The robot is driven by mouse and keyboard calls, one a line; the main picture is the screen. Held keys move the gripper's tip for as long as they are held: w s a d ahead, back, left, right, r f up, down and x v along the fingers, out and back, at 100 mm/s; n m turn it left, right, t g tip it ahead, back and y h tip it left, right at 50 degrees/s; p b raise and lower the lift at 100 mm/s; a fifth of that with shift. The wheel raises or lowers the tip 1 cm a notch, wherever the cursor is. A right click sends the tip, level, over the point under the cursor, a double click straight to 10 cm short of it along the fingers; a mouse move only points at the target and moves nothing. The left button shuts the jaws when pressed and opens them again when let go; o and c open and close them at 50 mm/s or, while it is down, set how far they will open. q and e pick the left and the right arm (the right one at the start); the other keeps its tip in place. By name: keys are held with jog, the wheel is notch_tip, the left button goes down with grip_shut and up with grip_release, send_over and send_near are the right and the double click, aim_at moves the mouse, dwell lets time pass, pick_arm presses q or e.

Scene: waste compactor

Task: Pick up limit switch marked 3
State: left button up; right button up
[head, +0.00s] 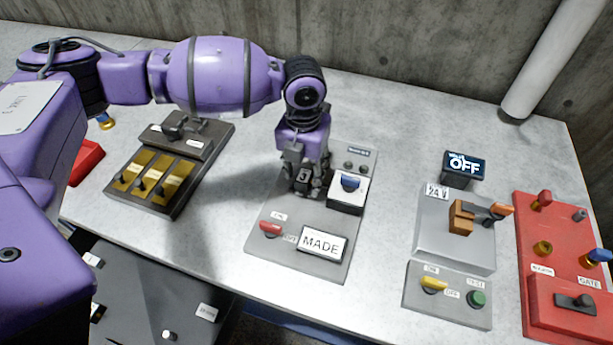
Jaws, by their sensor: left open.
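A small dark block marked 3, the limit switch (303,175), is on the upper left part of the grey test panel (323,213) in the head view. My left gripper (308,184) is over it, pointing down, with its open fingers beside the switch. The fingers hide much of the switch, and I cannot tell whether they touch it. My right gripper is not in view.
Just right of my gripper is a white box with a blue knob (349,183). The panel also carries a red lever (270,228) and a MADE display (321,243). A brass-plated switch unit (205,160) stands left; a 24 V unit (452,220) and red gate panel (550,215) stand right.

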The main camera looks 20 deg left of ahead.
pick_arm(q)
grip_shut()
jog(key=shift+r, duration=0.1)
